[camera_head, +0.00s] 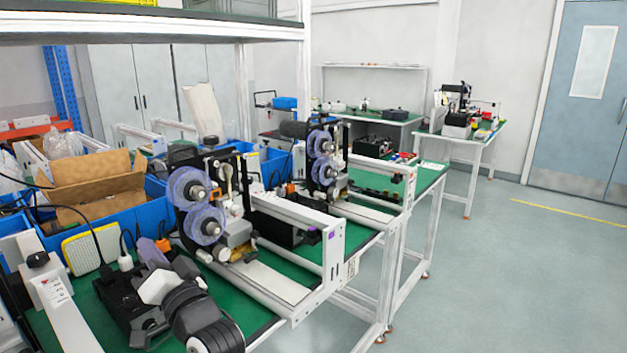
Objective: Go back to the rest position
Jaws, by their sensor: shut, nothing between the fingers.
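My arm shows at the lower left of the head view, with dark rounded links rising from the bottom edge and a pale section beyond them. My gripper (150,252) appears at its far end as a small grey-purple shape, above the green bench top (262,338). It looks shut and I see nothing held in it. Its fingertips are small and partly lost against the clutter, so whether it touches anything is unclear.
A coding machine with purple reels (200,205) stands just right of my gripper, and a second machine (322,160) is behind it. Blue bins (88,242) with cardboard are at left. A white-framed shelf (150,32) hangs overhead. The floor (500,270) at right is clear.

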